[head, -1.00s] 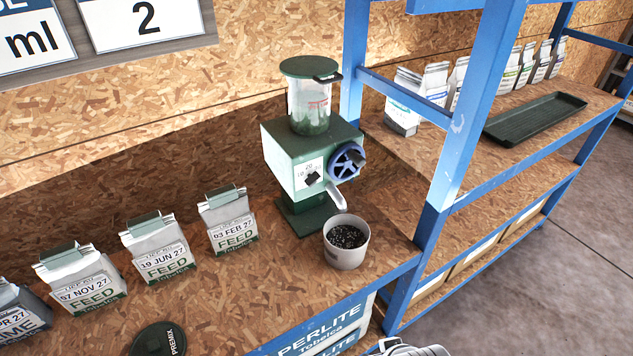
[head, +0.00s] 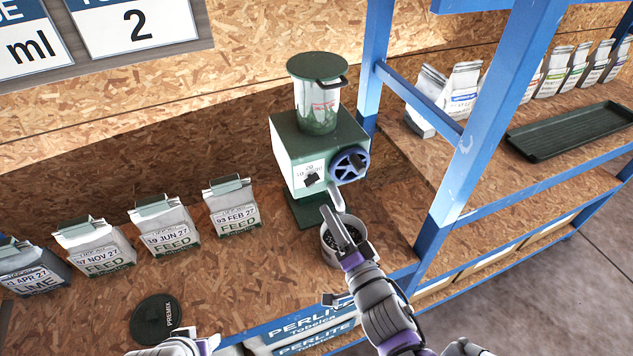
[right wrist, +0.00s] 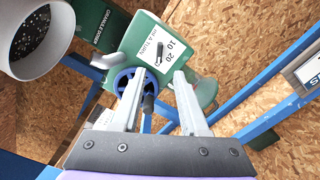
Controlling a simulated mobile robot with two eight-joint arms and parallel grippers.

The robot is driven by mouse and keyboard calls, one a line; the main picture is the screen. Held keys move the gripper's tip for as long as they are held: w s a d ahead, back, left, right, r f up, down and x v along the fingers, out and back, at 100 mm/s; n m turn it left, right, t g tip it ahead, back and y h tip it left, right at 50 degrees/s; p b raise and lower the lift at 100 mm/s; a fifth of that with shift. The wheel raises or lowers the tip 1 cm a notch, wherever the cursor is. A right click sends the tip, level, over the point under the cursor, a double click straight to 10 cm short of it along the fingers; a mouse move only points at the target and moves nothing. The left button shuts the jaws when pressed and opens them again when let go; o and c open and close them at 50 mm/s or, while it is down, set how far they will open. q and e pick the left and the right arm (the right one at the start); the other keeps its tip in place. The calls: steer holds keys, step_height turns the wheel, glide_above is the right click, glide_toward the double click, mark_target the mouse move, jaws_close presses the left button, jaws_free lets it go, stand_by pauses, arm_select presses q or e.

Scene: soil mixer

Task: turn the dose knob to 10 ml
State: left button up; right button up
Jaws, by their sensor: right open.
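The green dosing machine (head: 300,150) stands on the bench with a clear hopper. Its small dark dose knob (head: 311,179) sits on a white dial plate on the front. In the right wrist view the knob (right wrist: 158,52) is next to the figures 10 and 20; which figure it points at I cannot tell. My right gripper (head: 338,212) is open and empty, in front of and below the knob, over the pot. In the right wrist view its fingers (right wrist: 158,80) point at the dial, apart from the knob.
The blue handwheel (head: 349,163) is just right of the knob, with the spout below. A white pot (head: 326,250) of dark mix stands under the spout, partly hidden by my right gripper. Feed bags (head: 165,230) stand left. A blue shelf post (head: 450,170) rises right.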

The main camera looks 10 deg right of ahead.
mark_target(313, 184)
steer(key=w, duration=0.3)
steer(key=w+a, duration=0.1)
steer(key=w, duration=0.2)
steer(key=w+a, duration=0.1)
steer(key=w, duration=0.2)
steer(key=shift+w, duration=0.4)
jaws_close()
